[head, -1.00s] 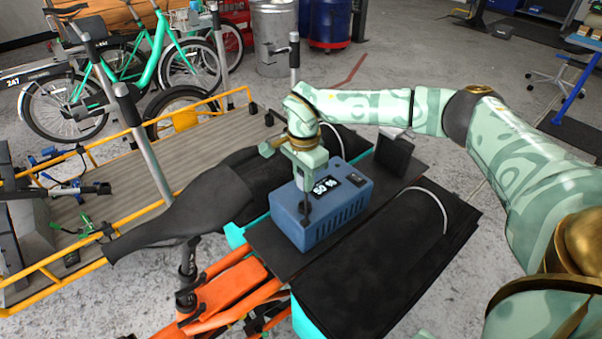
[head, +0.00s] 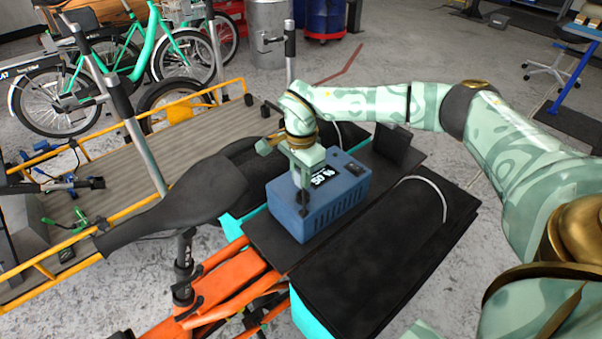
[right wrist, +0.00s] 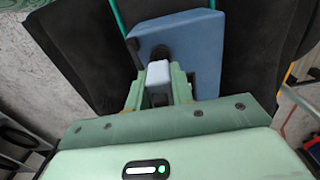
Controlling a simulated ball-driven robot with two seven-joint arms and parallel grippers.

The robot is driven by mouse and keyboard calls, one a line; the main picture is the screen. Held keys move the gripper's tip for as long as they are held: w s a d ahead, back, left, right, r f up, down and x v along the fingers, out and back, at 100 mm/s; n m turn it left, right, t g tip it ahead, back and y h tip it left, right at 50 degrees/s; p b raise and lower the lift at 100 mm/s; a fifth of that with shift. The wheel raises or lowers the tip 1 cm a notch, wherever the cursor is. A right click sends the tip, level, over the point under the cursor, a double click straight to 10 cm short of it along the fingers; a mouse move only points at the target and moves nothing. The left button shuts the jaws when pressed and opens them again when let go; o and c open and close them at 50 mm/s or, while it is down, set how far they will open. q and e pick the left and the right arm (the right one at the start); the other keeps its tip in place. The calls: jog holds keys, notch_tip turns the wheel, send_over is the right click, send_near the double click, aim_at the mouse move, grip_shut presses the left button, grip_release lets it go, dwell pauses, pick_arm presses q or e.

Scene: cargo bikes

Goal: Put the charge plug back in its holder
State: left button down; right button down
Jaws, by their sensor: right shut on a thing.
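The blue charger box (head: 340,208) with a lit display sits on the black rack deck, and it also shows in the right wrist view (right wrist: 205,55). My right gripper (head: 303,178) points down at the box's near left side. It is shut on the charge plug, whose pale grey body (right wrist: 158,75) shows between the fingers in the right wrist view. A dark part (head: 304,203) lies below the fingertips, against the box's face. I cannot tell whether the plug is seated in a holder there or only in front of it. My left gripper is out of view.
A black padded bag (head: 385,255) lies at the near right of the box. A black upright block (head: 393,146) stands behind it. A black bike saddle (head: 185,195) and an orange frame (head: 232,283) are to the left. A yellow-railed cargo bed (head: 95,205) lies beyond.

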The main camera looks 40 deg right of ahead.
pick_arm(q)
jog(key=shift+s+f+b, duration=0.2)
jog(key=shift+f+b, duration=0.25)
pick_arm(e)
jog(key=shift+f, duration=1.9)
jog(key=c, duration=1.1)
grip_release()
notch_tip(320, 180, up, 16)
jog(key=p, duration=0.6)
jog(key=shift+r, duration=0.25)
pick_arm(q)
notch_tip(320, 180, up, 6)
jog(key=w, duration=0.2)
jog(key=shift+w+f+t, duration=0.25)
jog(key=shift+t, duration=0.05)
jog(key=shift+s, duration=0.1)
pick_arm(e)
jog(key=shift+f, duration=0.15)
